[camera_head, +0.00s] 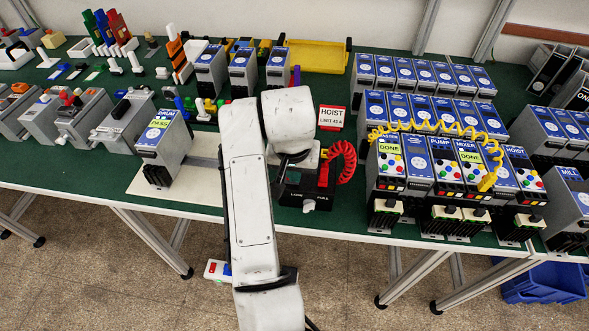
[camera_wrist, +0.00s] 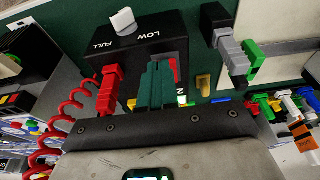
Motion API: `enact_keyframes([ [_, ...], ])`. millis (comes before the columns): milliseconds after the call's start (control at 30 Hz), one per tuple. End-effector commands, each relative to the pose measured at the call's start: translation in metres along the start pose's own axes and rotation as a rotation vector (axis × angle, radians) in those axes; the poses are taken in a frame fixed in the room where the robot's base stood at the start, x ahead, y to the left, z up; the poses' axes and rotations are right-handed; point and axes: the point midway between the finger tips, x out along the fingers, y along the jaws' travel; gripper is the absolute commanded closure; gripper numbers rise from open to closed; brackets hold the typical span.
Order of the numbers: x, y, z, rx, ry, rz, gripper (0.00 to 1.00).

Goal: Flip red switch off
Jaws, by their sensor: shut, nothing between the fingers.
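A black box (camera_wrist: 150,45) with a white knob (camera_wrist: 122,21) and the markings FULL and LOW lies in front of my gripper in the wrist view. The box also shows in the head view (camera_head: 305,196), partly covered by my arm. My gripper (camera_wrist: 164,68) is shut and empty, its green fingers against or just over the box's near side; I cannot tell if they touch. A small red part (camera_wrist: 174,69), possibly the red switch, shows right beside the fingers, mostly hidden by them. Its position cannot be told. In the head view my arm hides the fingertips.
A red plug (camera_wrist: 109,90) with a coiled red cable (camera_wrist: 62,112) sits left of my fingers in the wrist view. In the head view a HOIST sign (camera_head: 331,118) stands behind the box. Grey drive units (camera_head: 405,165) with a yellow coiled cable stand to the right.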

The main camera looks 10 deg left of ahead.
Motion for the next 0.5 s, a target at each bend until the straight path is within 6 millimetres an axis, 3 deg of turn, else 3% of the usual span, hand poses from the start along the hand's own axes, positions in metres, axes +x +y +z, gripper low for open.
enact_keyframes([
  [100, 0.012, 0.001, 0.004, -0.003, 0.084, 0.005, 1.00],
  [500, 0.002, 0.000, 0.000, 0.000, 0.073, 0.002, 1.00],
])
